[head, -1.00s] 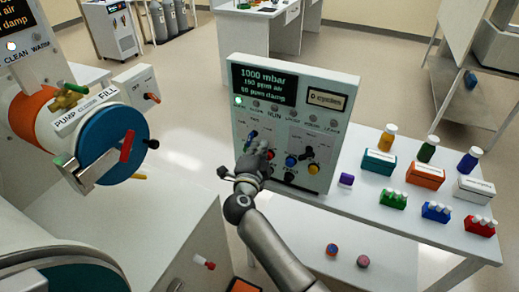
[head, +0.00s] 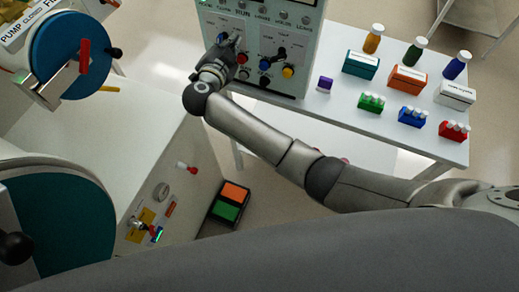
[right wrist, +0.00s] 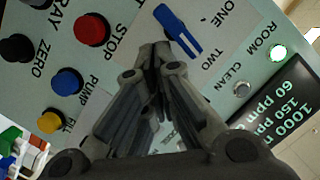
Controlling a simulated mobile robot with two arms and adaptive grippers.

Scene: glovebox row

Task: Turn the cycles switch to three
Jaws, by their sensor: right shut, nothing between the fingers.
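The control panel (head: 300,75) stands upright at the top of the head view, its upper part cut off. A blue-handled switch (right wrist: 180,32) with the labels ONE and TWO beside it fills the top middle of the right wrist view. It also shows small in the head view (head: 222,37). My right gripper (right wrist: 158,52) is shut and empty, its fingertips right beside the blue handle's lower end. I cannot tell whether they touch. In the head view the right gripper (head: 230,46) is at the panel's lower left. Any label for three is hidden. My left gripper is not in view.
A red STOP button (right wrist: 91,30), a blue PUMP button (right wrist: 67,82) and a yellow FILL button (right wrist: 50,122) sit close to the fingers. Bottles and boxes stand on the white table (head: 340,112). The glovebox (head: 150,140) is at the left.

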